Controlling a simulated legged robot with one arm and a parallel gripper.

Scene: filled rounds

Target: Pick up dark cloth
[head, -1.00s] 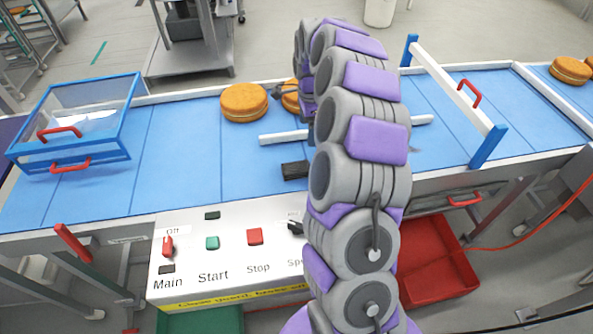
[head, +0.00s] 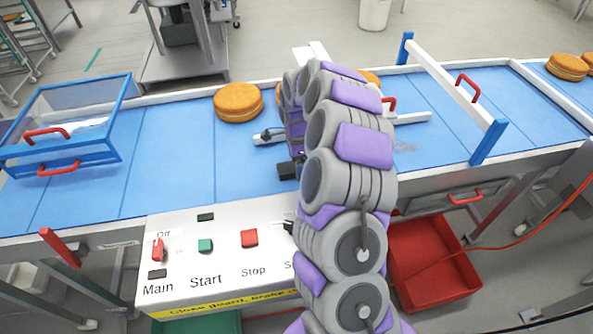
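A small, flat black piece that looks like the dark cloth (head: 287,171) lies on the blue conveyor belt, near its front edge, just left of my arm. My arm crosses the middle of the view and covers its right side. My gripper (head: 270,136) is bent down over the belt behind the cloth, close to the left end of a white bar. Only a dark finger-like part of it shows; the rest is behind my arm. I cannot tell whether it is open or touching anything.
A filled round (head: 238,102) sits behind the gripper; another is partly hidden by my arm. The white bar (head: 412,118) lies across the belt. A blue-framed guard (head: 62,150) and a white gate (head: 440,75) flank it; the control panel (head: 222,260) is in front.

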